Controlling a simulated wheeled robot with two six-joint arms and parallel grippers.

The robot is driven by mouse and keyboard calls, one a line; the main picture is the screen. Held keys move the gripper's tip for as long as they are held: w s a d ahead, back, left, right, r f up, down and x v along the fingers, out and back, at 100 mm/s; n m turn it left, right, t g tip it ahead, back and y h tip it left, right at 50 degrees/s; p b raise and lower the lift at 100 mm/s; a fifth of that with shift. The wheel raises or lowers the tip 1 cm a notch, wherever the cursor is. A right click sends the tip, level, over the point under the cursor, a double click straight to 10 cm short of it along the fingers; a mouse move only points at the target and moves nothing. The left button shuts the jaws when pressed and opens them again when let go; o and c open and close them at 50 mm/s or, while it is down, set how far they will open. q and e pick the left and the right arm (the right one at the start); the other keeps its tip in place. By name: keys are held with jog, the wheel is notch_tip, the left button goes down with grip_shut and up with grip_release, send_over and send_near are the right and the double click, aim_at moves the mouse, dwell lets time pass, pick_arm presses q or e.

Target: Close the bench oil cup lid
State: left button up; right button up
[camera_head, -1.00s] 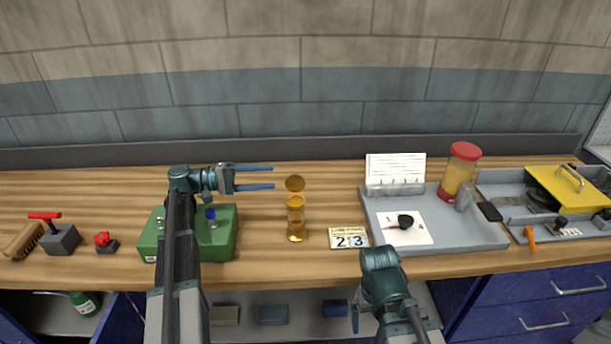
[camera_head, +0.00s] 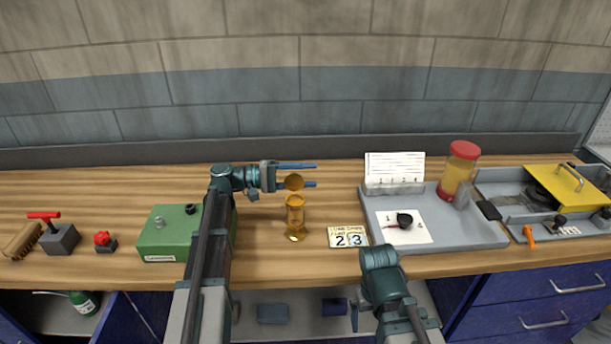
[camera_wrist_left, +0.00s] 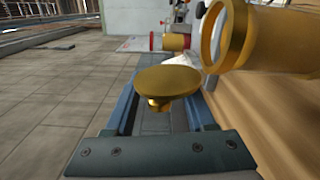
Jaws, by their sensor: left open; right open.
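The bench oil cup (camera_head: 295,220) is an amber, see-through cup standing upright on the wooden bench. Its round lid (camera_head: 294,182) stands open above the cup's mouth. My left gripper (camera_head: 313,175) is open at the lid, its two blue fingers pointing right, one beyond the lid and one near its level. In the left wrist view the lid (camera_wrist_left: 168,80) lies between the open fingers, and the cup's open rim (camera_wrist_left: 229,35) shows at upper right. Whether a finger touches the lid I cannot tell. My right gripper (camera_head: 355,317) is low at the bench's front, partly hidden by its wrist.
A green box (camera_head: 165,235) stands left of the cup, partly behind my left arm. A number card (camera_head: 348,237) lies to the right, then a grey tray (camera_head: 460,236) with a red-lidded jar (camera_head: 461,170). Bench around the cup's front is clear.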

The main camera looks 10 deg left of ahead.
pick_arm(q)
jog(key=shift+c, duration=0.2)
grip_shut()
jog(key=shift+s+r+m, duration=0.1)
jog(key=shift+m, duration=0.2)
jog(key=s+d+m, duration=0.1)
jog(key=s+m, duration=0.5)
jog(key=m, duration=1.2)
jog(key=shift+d+f+m+b, duration=0.3)
jog(key=shift+d+f+m, duration=0.1)
jog(key=shift+s, duration=0.1)
